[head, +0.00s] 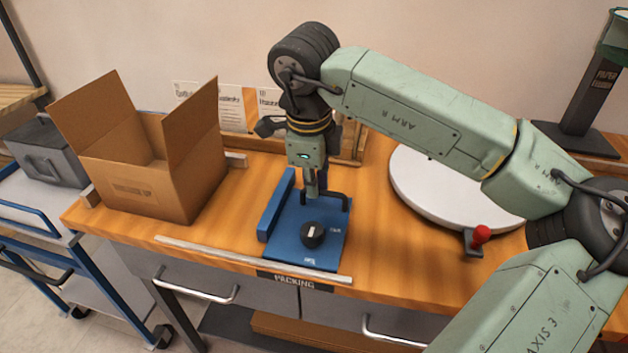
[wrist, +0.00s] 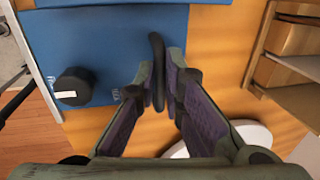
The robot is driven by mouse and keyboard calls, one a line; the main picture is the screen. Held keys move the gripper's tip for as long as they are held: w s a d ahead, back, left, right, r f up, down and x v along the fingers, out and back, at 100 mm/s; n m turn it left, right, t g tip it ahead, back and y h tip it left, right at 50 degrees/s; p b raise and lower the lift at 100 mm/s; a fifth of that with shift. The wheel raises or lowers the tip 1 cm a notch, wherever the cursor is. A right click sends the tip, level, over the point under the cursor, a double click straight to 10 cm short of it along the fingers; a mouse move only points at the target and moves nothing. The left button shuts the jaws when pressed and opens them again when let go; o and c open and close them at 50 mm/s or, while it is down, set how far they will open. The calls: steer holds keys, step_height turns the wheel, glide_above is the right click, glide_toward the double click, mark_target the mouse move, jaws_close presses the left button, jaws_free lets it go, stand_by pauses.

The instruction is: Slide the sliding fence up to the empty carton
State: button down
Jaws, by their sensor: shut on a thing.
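The blue sliding fence (head: 290,232) lies on the wooden bench, with an upright wall on its left side, a black knob (head: 313,235) and a black handle (head: 340,199). The empty carton (head: 135,187) stands open to the left of it, flaps up, with bare bench between the two. My gripper (head: 319,193) reaches down at the back right of the fence. In the wrist view, my gripper (wrist: 162,88) is shut on the handle (wrist: 157,65), one finger on each side. The fence plate (wrist: 120,45) also shows there. The lower fingers are partly hidden in the head view.
A pale rail (head: 240,256) runs along the bench's front edge. A round white turntable (head: 425,188) and a red-knobbed lever (head: 481,236) are on the right. Papers in a wooden holder (head: 353,145) stand behind. A blue cart (head: 30,205) is at the left.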

stand_by(0.3)
steer(key=a, duration=0.2)
steer(key=w+a+b, duration=0.1)
steer(key=a, duration=0.2)
steer(key=w+a+b, duration=0.1)
steer(key=a, duration=0.2)
steer(key=c, duration=1.7)
jaws_free()
steer(key=shift+d, duration=0.1)
steer(key=shift+r, duration=0.1)
steer(key=r, duration=0.4)
steer(key=s+r, duration=0.1)
steer(key=r, duration=0.2)
steer(key=s+r, duration=0.1)
steer(key=r, duration=0.3)
steer(key=shift+s+a+r, duration=0.1)
steer(key=shift+a+r, duration=0.2)
